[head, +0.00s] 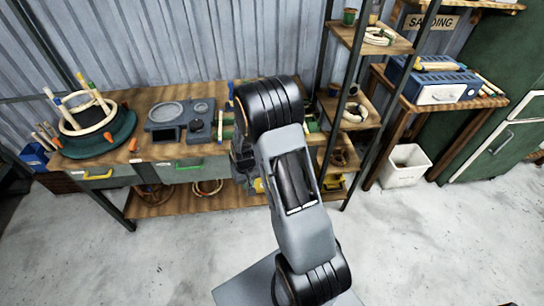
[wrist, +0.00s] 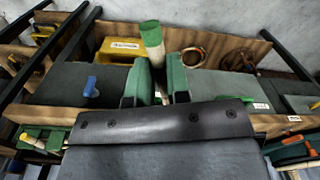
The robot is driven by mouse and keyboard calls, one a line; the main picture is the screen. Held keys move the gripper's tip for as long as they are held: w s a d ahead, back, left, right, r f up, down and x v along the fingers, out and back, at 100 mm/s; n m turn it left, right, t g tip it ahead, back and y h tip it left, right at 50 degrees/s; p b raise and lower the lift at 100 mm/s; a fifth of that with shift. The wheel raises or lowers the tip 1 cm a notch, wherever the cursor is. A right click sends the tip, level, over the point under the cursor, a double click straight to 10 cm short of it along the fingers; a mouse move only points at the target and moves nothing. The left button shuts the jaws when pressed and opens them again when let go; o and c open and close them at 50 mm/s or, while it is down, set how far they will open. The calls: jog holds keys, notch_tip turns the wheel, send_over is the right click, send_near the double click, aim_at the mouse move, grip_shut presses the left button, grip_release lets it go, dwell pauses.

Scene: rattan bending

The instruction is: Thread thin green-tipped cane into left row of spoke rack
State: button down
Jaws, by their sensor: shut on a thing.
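In the wrist view my gripper (wrist: 163,84) has two green-padded fingers shut on a cane. The cane (wrist: 156,55) is pale with a green end (wrist: 149,33) that points away from the fingers. Its lower part is hidden between the fingers and behind the gripper body. In the head view my arm covers the gripper and no held cane can be made out. I cannot pick out the spoke rack or its left row for sure in either view.
A workbench (head: 150,150) stands along the wall, with a round dark-green form (head: 105,138) holding upright canes and a grey tray (head: 180,118). A shelf unit (head: 345,130) stands right of my arm. A yellow box (wrist: 118,48) lies beyond my gripper. The floor in front is clear.

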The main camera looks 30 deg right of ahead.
jog(key=s+d+r+m+y+p, duration=0.1)
jog(key=d+r+m, duration=0.1)
jog(key=d+r, duration=0.35)
jog(key=s+d+r+m+p, duration=0.1)
jog(key=d+r, duration=0.1)
jog(key=d, duration=0.7)
jog(key=shift+m+t, duration=0.3)
jog(key=shift+t, duration=0.1)
jog(key=shift+w+d+f+b, duration=0.1)
jog(key=shift+d+f+b, duration=0.05)
jog(key=shift+f+b, duration=0.7)
jog(key=shift+w+d+f+b, duration=0.15)
jog(key=shift+f+b, duration=0.45)
jog(key=shift+f, duration=0.5)
jog(key=shift+w+d+f+b, duration=0.1)
jog(key=shift+d+f+b, duration=0.05)
jog(key=shift+f+b, duration=0.7)
jog(key=shift+w+f, duration=0.1)
jog(key=shift+w+d+f, duration=0.1)
jog(key=shift+w+d, duration=0.2)
jog(key=shift+w, duration=0.15)
jog(key=shift+w, duration=0.1)
jog(key=shift+w+d+b, duration=0.2)
jog(key=shift+w+d, duration=0.15)
jog(key=shift+w, duration=0.4)
jog(key=shift+w+d+b, duration=0.15)
jog(key=shift+w+d, duration=0.2)
jog(key=shift+w, duration=0.35)
jog(key=shift+w, duration=0.1)
